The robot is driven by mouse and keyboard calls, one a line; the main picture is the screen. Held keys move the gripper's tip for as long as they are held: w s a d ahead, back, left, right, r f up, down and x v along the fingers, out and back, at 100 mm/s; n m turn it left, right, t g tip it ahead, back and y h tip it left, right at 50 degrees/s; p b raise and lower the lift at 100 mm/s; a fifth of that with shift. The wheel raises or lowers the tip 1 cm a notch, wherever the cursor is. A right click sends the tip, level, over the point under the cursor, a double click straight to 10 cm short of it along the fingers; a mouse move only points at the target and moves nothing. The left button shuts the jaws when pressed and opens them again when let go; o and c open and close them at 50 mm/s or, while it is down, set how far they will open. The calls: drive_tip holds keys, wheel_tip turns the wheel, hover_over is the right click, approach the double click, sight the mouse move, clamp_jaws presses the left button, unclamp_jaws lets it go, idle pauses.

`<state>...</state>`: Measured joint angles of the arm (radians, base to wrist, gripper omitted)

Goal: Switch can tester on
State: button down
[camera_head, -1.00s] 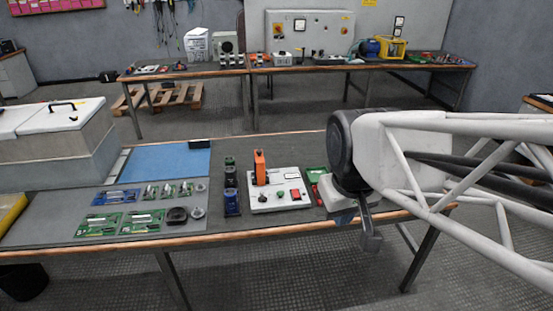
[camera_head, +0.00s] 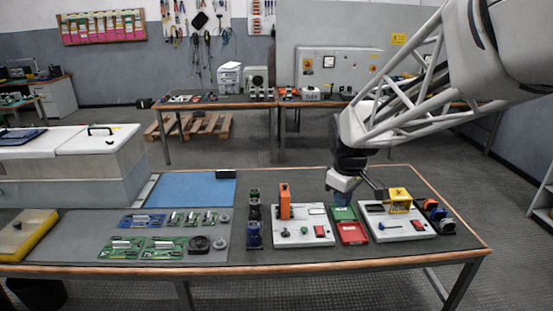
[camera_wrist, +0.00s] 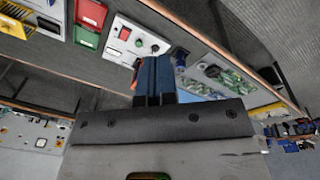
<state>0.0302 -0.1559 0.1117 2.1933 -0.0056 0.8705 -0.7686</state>
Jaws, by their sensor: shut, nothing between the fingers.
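Two white panels sit on the near table, and I cannot tell from any label which is the can tester. The left panel (camera_head: 292,236) carries an upright orange block (camera_head: 285,198), a pale display, a green knob (camera_head: 304,230) and a red switch (camera_head: 320,231). The right panel (camera_head: 385,232) carries a yellow block (camera_head: 399,198), a blue part and a red switch (camera_head: 418,225).
A green tray (camera_head: 343,213) and a red tray (camera_head: 352,233) lie between the panels. Dark and blue cylinders (camera_head: 254,225) stand left, others (camera_head: 437,215) right. Circuit boards (camera_head: 164,247) and a blue mat (camera_head: 190,190) lie further left. The table's wooden front edge (camera_head: 250,268) is clear.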

drive_tip(key=w+d+f+n, duration=0.1)
drive_tip(key=w+f+n, duration=0.55)
drive_tip(key=w, duration=0.75)
drive_tip(key=n+g, duration=0.1)
drive_tip(key=n, duration=0.2)
hover_over(321, 233)
wheel_tip(321, 233, down, 13)
drive_tip(key=shift+r, duration=0.1)
wheel_tip(321, 233, down, 14)
